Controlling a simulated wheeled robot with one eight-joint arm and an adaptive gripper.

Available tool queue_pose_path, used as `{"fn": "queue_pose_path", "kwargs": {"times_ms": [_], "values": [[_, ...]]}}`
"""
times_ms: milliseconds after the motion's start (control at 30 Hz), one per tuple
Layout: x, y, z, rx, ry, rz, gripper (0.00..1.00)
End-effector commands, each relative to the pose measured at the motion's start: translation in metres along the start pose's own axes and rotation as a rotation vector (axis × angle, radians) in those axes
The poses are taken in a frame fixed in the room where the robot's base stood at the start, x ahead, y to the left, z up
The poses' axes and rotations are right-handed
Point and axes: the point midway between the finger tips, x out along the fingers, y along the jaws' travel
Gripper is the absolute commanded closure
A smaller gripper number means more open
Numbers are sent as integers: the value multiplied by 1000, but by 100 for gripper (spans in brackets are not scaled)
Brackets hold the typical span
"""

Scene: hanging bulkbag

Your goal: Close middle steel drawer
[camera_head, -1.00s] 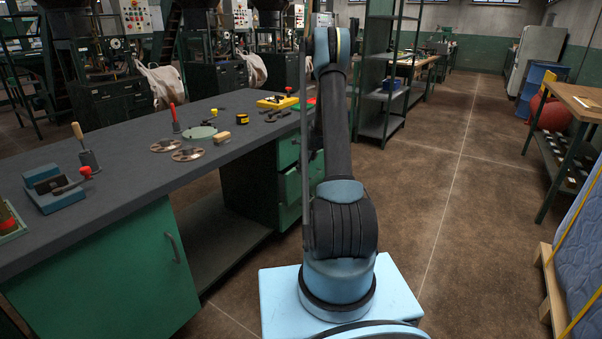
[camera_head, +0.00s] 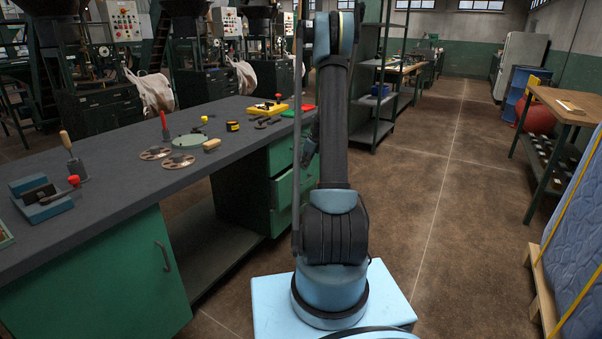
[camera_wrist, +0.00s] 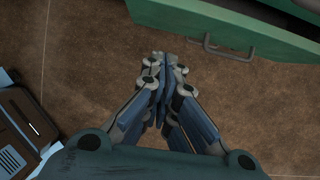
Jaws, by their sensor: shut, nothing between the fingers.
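The steel drawers are green and sit under the grey workbench, left of my arm in the head view. One drawer (camera_head: 285,188), seemingly the middle one, stands out from the cabinet there, partly hidden by my arm. In the wrist view a green drawer front (camera_wrist: 222,28) with a grey bar handle (camera_wrist: 228,51) crosses the top right. A dark opening shows behind its edge at the upper right. My gripper (camera_wrist: 163,62) is shut and empty, left of the handle and apart from it in the picture. My arm mostly hides the gripper in the head view.
The workbench top (camera_head: 110,190) carries tools, discs and a yellow tray (camera_head: 267,108). A green cabinet door (camera_head: 105,275) is at the front left. A shelf rack (camera_head: 372,132) stands beyond my arm. The floor (camera_head: 440,220) to the right is clear up to a wooden table (camera_head: 565,108) and a blue mattress (camera_head: 575,250).

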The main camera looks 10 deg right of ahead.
Motion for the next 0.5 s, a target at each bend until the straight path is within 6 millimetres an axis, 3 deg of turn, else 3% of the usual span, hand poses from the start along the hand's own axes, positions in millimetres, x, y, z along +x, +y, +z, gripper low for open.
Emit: {"fn": "queue_pose_path", "kwargs": {"times_ms": [200, 500], "values": [[-6, -2, -7, 3, -36, 6, 100], [2, -11, -42, 5, -329, 9, 100]]}}
